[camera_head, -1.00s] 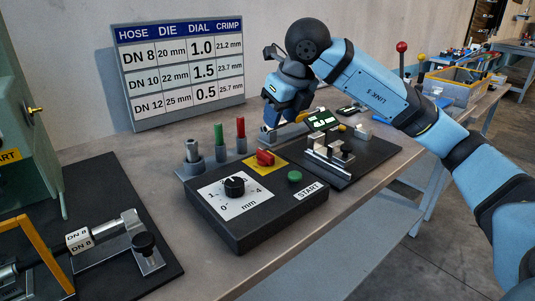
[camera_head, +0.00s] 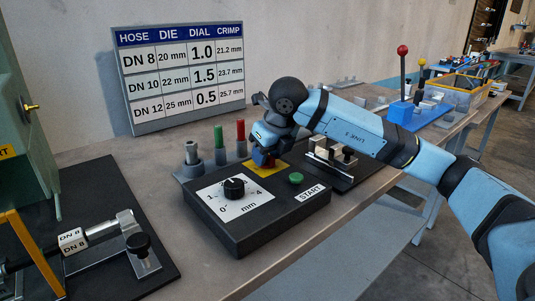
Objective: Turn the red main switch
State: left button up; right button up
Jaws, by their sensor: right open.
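The red main switch (camera_head: 271,163) sits on a yellow plate (camera_head: 262,170) at the back of the black control box (camera_head: 268,220). My right gripper (camera_head: 264,158) is directly at the switch, pointing down over it. It hides most of the switch, and only a little red shows. Its jaws are open; whether they touch the switch I cannot tell. My left gripper is not in view.
The box also carries a black dial (camera_head: 234,187) and a green START button (camera_head: 296,178). Green and red pins (camera_head: 241,137) stand close left of my gripper. A metal fixture (camera_head: 333,153) is to the right. A chart board (camera_head: 182,75) stands behind.

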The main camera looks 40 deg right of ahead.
grip_shut()
